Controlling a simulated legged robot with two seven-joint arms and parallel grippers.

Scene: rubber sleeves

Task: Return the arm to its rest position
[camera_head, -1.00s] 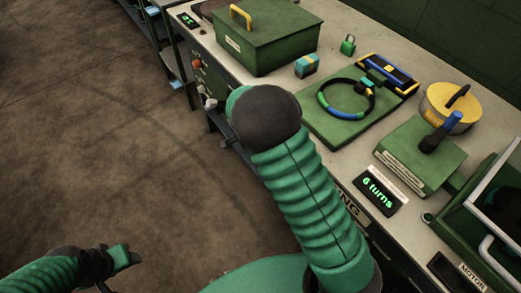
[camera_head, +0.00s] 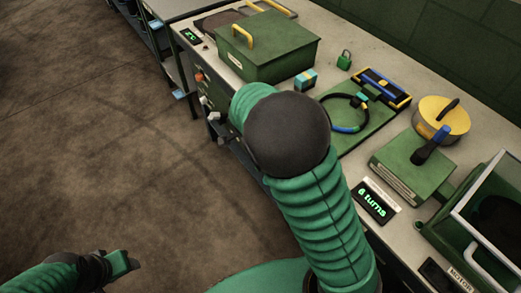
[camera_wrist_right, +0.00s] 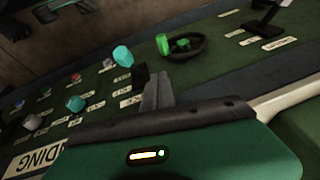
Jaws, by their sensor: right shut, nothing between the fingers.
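My right arm (camera_head: 315,210), in a ribbed green sleeve with a dark elbow, rises from the bottom of the head view beside the bench. Its forearm (camera_head: 254,100) points away behind the elbow, and the elbow hides the hand there. In the right wrist view my right gripper (camera_wrist_right: 155,88) is shut and empty, in front of the bench's panel of knobs and labels. My left gripper (camera_head: 122,263) is low at the left of the head view, over the floor and away from the bench; its fingers are too small to judge.
The bench holds a green box (camera_head: 268,50) with a yellow handle, a green board (camera_head: 375,122) with a ring (camera_head: 345,128), a yellow round pot (camera_head: 442,118), a green lever block (camera_head: 412,165) and a turns display (camera_head: 372,199). Floor (camera_head: 110,150) at left is clear.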

